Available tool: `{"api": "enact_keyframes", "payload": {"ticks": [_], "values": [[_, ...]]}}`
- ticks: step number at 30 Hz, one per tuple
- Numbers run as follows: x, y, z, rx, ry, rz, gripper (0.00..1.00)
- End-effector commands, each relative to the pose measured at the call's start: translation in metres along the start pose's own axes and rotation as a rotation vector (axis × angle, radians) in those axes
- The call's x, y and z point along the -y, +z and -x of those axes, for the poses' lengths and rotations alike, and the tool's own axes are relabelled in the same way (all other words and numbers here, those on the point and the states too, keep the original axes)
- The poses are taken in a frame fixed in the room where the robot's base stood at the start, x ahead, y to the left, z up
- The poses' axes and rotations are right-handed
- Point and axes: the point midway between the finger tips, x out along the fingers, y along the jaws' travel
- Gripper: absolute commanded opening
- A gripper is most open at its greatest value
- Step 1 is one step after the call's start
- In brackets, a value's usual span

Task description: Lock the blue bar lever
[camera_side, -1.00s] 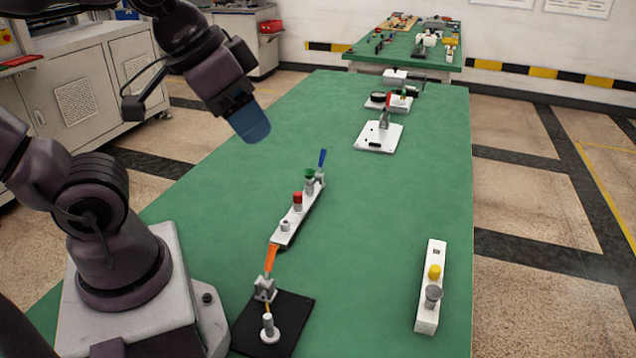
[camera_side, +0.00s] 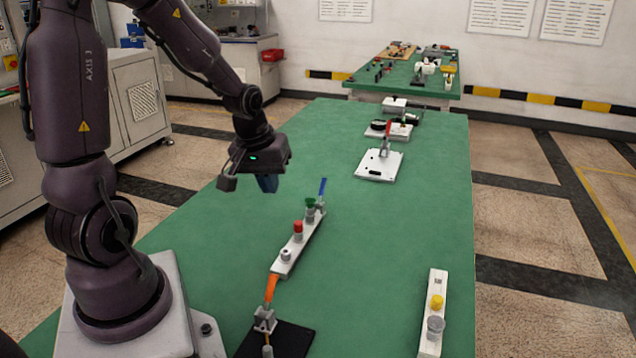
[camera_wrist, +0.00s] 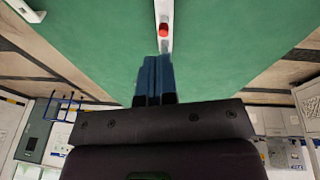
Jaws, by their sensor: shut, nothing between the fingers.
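The blue bar lever (camera_side: 322,188) stands up, close to upright, at the far end of a narrow white strip (camera_side: 290,262) on the green table. A green knob (camera_side: 310,204) and a red knob (camera_side: 298,227) sit on the same strip. My gripper (camera_side: 267,184) hangs above the table, pointing down, to the left of the blue lever and apart from it. In the wrist view its blue fingers (camera_wrist: 155,78) are together and empty, with the red knob (camera_wrist: 163,30) beyond them. The blue lever is not seen in the wrist view.
An orange lever (camera_side: 270,288) on a clamp by a black plate (camera_side: 285,340) is at the strip's near end. A white block with yellow and grey knobs (camera_side: 433,310) lies right. Table between is clear.

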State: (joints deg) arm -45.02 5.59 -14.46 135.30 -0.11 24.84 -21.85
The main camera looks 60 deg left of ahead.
Motion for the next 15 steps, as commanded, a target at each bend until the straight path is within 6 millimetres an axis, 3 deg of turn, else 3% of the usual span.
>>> {"api": "enact_keyframes", "payload": {"ticks": [3,9,12,15], "values": [[0.013,-0.022,-0.037,-0.029,0.047,0.249,0.00],[0.025,-0.066,-0.088,-0.144,0.213,0.739,0.00],[0.021,-0.090,-0.097,-0.221,0.335,0.958,0.00],[0.011,-0.113,-0.089,-0.296,0.457,1.103,0.00]]}}
